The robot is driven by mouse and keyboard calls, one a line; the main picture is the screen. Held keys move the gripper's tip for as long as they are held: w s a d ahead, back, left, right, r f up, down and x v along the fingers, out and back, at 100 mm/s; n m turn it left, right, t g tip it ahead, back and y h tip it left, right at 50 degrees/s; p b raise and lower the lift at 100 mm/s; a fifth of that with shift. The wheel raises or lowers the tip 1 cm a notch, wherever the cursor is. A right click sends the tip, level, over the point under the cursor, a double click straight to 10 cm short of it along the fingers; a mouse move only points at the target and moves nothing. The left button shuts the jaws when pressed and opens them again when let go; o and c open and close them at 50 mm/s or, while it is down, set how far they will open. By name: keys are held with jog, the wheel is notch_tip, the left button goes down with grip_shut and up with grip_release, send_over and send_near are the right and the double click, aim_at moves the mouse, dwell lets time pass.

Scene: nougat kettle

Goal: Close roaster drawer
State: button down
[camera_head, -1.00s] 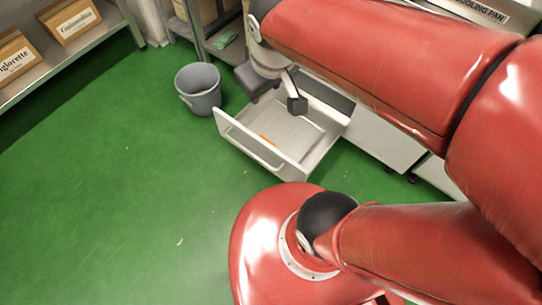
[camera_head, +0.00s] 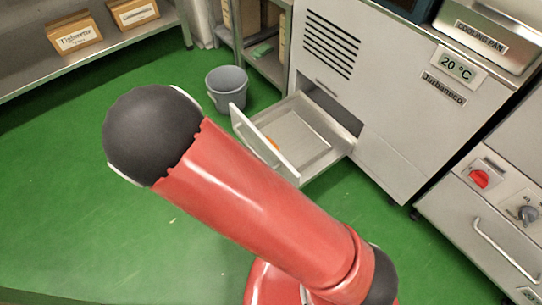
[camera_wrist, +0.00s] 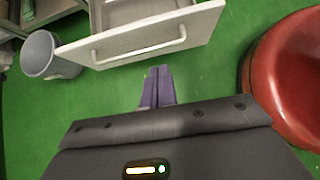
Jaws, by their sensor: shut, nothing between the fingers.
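The roaster drawer (camera_head: 300,135) is pulled out low on the white cabinet in the head view, with a small orange thing (camera_head: 273,143) inside it. In the wrist view the drawer front (camera_wrist: 150,42) and its bar handle (camera_wrist: 138,50) lie beyond my fingertips. My gripper (camera_wrist: 158,72) is shut and empty, in front of the drawer front and apart from it, over the green floor. In the head view my red arm hides my gripper and the lower part of the drawer front.
A grey bucket (camera_head: 227,88) stands left of the drawer, and also shows in the wrist view (camera_wrist: 45,55). The cabinet (camera_head: 345,65) rises behind the drawer. Shelves with boxes (camera_head: 75,35) are at the back left. The green floor in front is clear.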

jog(key=f, duration=0.1)
jog(key=b, duration=0.1)
send_near(270, 151)
jog(key=x, duration=0.5)
jog(key=shift+a+f, duration=0.3)
jog(key=shift+w+d, duration=0.25)
jog(key=shift+d, duration=0.15)
jog(key=w+d, duration=0.8)
jog(key=d, duration=0.3)
jog(key=w+d+b, duration=0.1)
jog(key=w+d, duration=0.6)
jog(key=d, duration=0.5)
jog(key=shift+w+d+b, duration=0.15)
jog(key=shift+w+b, duration=0.15)
jog(key=shift+w, duration=0.1)
